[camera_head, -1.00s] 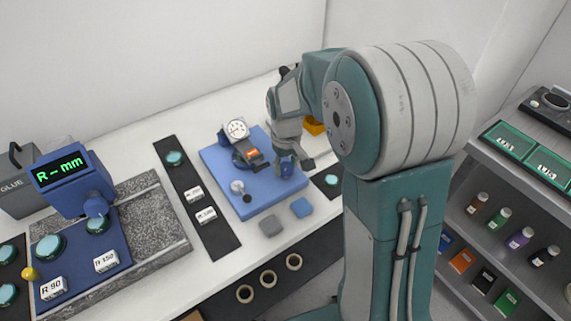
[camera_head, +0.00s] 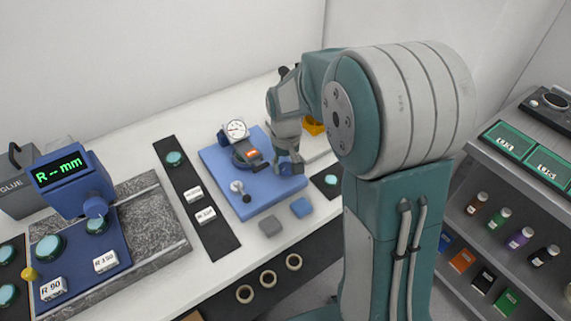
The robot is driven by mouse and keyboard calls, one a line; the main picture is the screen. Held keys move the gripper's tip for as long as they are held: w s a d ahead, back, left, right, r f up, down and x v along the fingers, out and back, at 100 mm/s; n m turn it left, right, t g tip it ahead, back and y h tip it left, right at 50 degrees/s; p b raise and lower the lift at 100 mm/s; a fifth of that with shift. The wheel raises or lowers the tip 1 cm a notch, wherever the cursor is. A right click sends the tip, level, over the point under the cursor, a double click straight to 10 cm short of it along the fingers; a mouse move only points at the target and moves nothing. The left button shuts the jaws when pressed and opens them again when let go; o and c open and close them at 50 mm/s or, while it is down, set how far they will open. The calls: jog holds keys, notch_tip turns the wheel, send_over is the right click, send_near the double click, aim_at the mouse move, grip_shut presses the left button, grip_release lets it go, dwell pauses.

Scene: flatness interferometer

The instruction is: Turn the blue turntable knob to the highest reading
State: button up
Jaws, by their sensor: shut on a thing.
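A blue base plate (camera_head: 262,199) on the white bench carries a round turntable (camera_head: 247,156) with an orange label. A white dial gauge (camera_head: 236,130) stands behind the turntable; its needle reading is too small to tell. The blue turntable knob (camera_head: 287,169) is at the plate's right side, partly hidden by the fingers. My gripper (camera_head: 289,164) points down and is shut on the knob.
A blue display unit (camera_head: 72,182) reads "R--mm" at far left. Yellow-orange parts (camera_head: 313,126) sit behind my wrist.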

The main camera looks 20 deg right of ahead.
jog(key=o, duration=1.2)
jog(key=shift+s+f, duration=0.15)
jog(key=shift+c, duration=0.2)
